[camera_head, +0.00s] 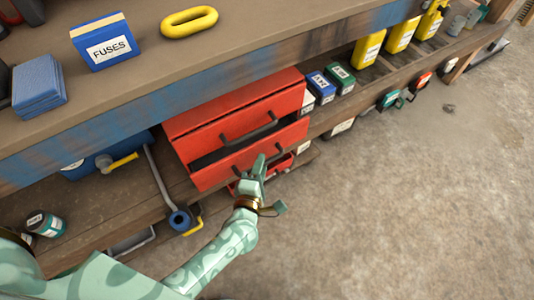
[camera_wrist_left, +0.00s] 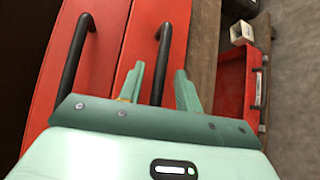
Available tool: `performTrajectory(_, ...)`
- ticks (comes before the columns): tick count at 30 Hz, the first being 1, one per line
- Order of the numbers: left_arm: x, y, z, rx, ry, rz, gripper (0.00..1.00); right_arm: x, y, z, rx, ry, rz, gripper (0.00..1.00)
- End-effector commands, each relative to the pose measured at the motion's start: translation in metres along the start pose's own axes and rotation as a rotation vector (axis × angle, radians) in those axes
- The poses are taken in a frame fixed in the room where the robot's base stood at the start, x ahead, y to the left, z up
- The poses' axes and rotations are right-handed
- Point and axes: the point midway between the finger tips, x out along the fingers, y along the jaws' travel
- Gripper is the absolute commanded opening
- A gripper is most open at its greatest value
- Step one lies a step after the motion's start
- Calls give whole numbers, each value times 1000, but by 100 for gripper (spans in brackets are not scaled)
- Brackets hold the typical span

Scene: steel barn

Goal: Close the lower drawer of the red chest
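The red chest (camera_head: 240,105) stands on the shelf under the bench top. Its upper drawer front (camera_head: 222,132) has a dark bar handle. The lower drawer (camera_head: 215,177) sticks out, and a dark gap shows above its front. My left gripper (camera_head: 261,168) is at the right part of the lower drawer front. In the left wrist view my left gripper (camera_wrist_left: 159,72) is open, and the lower drawer's dark handle (camera_wrist_left: 164,40) shows between its fingers. Whether they touch it I cannot tell. My right gripper is not in view.
Small labelled boxes (camera_head: 339,76) and yellow bottles (camera_head: 401,36) stand right of the chest. Another red container with a handle (camera_wrist_left: 236,95) is lower down. The floor (camera_head: 420,200) at right is clear.

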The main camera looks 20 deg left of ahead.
Motion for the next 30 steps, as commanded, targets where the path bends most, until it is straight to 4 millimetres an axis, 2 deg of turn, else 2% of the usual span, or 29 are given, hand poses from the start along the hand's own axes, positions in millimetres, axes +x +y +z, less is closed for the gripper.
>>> performTrajectory(14,3,-1,-2,0,0,1,34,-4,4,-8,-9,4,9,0)
performTrajectory(18,2,-1,-2,0,0,0,0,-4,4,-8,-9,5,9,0)
performTrajectory(25,6,0,-5,1,0,1,0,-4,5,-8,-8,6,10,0)
performTrajectory(30,23,5,-22,4,-2,1,0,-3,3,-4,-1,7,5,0)
